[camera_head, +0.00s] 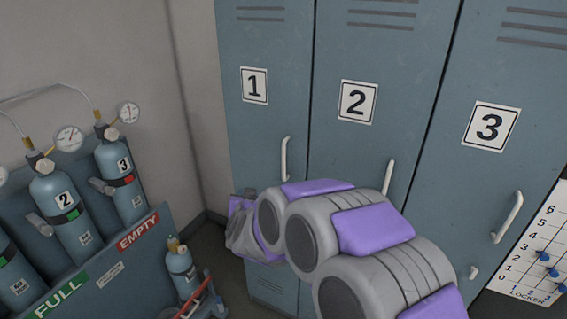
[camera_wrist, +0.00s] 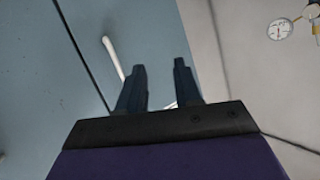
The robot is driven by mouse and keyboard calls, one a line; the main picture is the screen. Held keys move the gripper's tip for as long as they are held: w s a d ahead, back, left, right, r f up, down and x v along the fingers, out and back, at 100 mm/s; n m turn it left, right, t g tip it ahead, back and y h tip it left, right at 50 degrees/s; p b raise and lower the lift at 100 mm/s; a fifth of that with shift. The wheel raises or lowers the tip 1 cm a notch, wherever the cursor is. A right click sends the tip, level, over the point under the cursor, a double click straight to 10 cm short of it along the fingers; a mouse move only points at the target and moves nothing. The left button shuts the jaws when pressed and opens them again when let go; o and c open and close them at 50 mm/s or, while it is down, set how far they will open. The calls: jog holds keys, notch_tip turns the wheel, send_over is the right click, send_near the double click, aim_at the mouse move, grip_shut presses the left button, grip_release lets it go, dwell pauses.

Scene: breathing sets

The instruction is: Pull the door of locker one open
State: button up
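Locker one's door (camera_head: 262,120) is blue-grey, carries the number 1 plate and looks shut in the head view. Its white vertical handle (camera_head: 285,158) is on the door's right side. My arm covers the door's lower part in that view and hides the fingertips. The blue-grey door surface (camera_wrist: 150,30) lies behind the fingers.
Locker two (camera_head: 357,150) and locker three (camera_head: 470,170) stand to the right, with handles of their own. A rack (camera_head: 140,262) of gas cylinders is at the left. A small cylinder (camera_head: 182,270) on a trolley stands low near locker one. A peg board (camera_head: 535,250) is at the right.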

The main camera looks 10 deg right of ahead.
jog(key=w+d+f+m+t+h, duration=0.2)
jog(key=w+d+h, duration=0.1)
jog(key=d+h, duration=0.25)
jog(key=h+b, duration=0.2)
jog(key=b, duration=0.1)
send_near(283, 162)
jog(key=shift+m, duration=0.4)
jog(key=x, duration=0.9)
jog(key=shift+f, duration=0.2)
jog(key=shift+r+x, duration=0.2)
jog(key=shift+x, duration=0.65)
grip_shut()
